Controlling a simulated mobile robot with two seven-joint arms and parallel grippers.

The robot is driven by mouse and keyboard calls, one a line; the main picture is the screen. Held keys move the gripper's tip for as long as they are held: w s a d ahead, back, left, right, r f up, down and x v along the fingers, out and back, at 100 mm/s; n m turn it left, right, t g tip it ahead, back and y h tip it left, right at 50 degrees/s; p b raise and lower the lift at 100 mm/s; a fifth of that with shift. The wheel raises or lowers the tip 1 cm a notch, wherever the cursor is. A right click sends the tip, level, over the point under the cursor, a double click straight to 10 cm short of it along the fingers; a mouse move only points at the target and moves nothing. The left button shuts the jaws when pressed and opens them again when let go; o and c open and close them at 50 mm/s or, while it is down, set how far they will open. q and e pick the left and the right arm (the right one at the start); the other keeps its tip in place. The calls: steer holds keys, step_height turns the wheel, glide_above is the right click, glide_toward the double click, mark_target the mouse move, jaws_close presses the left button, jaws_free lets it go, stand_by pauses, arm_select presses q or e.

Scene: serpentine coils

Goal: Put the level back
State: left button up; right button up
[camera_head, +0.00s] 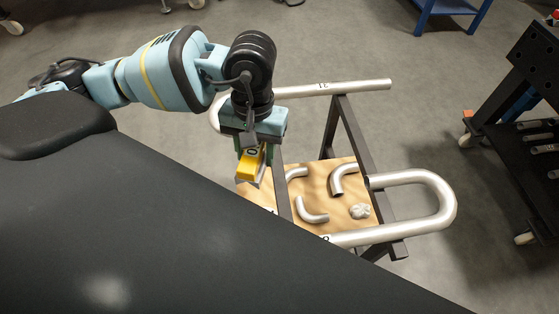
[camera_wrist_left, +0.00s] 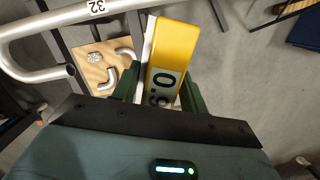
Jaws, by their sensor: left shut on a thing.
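The level is a yellow block (camera_head: 251,165) with dark marking on its face. My left gripper (camera_head: 253,152) is shut on it and holds it over the left end of a wooden board, beside the dark frame. In the left wrist view the level (camera_wrist_left: 174,52) sits between the two green fingers, its yellow end pointing away and dark digits on a pale patch near the palm. A pale surface shows along its left side. Whether its lower end touches anything cannot be told. My right gripper is not in view.
A wooden board (camera_head: 336,212) carries several bent pipe elbows (camera_head: 312,212) and a crumpled white rag (camera_head: 360,211). A bent silver coil pipe (camera_head: 440,203) lies across dark frame legs (camera_head: 357,138) around the board. A black trolley (camera_head: 530,150) stands at right, a blue table (camera_head: 447,8) behind.

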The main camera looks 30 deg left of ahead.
arm_select(q)
step_height(320, 180, down, 12)
steer(key=n+t+h+b, duration=0.1)
steer(key=n+b, duration=0.6)
steer(key=n, duration=0.5)
steer(key=n+t+y+b, duration=0.1)
steer(key=n+t+b, duration=0.1)
steer(key=n+b, duration=1.4)
glide_above(278, 161)
steer(key=p, duration=0.3)
step_height(278, 161, down, 12)
steer(key=n, duration=0.3)
steer(key=shift+s+a, duration=0.1)
steer(key=shift+s, duration=0.05)
steer(key=shift+f+b, duration=0.3)
steer(key=shift+f, duration=1.4)
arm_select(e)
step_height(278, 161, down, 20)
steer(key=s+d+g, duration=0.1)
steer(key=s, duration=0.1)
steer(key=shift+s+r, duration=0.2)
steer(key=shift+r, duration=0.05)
arm_select(q)
steer(key=shift+f, duration=0.1)
steer(key=o, duration=1.2)
steer(key=shift+c, duration=0.2)
